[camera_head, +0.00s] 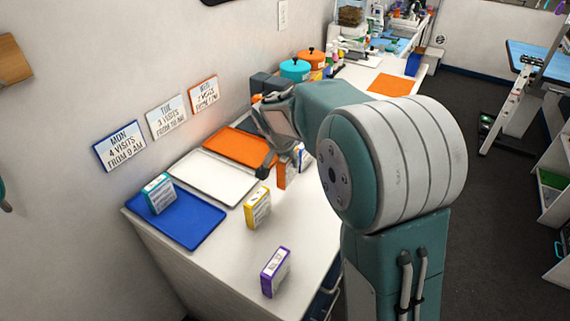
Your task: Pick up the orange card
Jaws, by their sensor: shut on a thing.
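The orange card (282,179) is a small upright box-like block with an orange face, over the white counter, right of the trays. My gripper (277,168) reaches down over it and is shut on it; one dark fingertip shows at the card's left side. The card's upper part and the other finger are partly hidden by the gripper. I cannot tell whether the card touches the counter.
A blue tray (196,228) holds a teal card (158,194). White (205,185) and orange (228,142) trays lie behind it. Yellow (257,208) and purple (275,272) cards stand on the counter (225,272). Another card (306,157) is partly hidden beside my arm. Canisters stand farther back.

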